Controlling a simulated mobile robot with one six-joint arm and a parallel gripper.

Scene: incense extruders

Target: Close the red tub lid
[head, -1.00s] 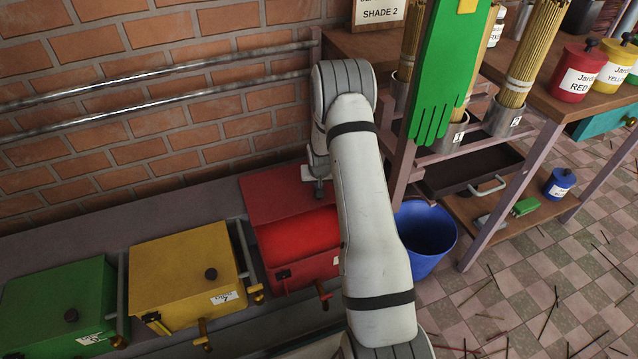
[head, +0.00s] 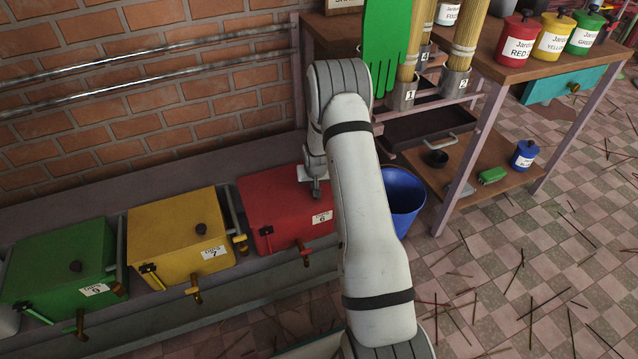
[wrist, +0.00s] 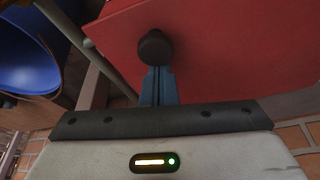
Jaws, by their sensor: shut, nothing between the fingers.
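The red tub (head: 285,213) stands at the right end of the row of tubs, with its lid lying flat across its top. My gripper (head: 316,189) is over the right part of the lid, and my arm covers the tub's right edge. In the wrist view the red lid (wrist: 235,50) fills the top of the picture, with a dark round knob (wrist: 155,47) on it. My gripper's fingers (wrist: 157,80) are shut and empty, with their tips right at the knob; I cannot tell whether they touch it.
A yellow tub (head: 180,235) and a green tub (head: 60,262) stand to the left, both lidded. A blue bucket (head: 404,200) stands just right of the red tub. A wooden shelf (head: 445,185) is beyond it. Metal rails (head: 150,65) run along the brick wall.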

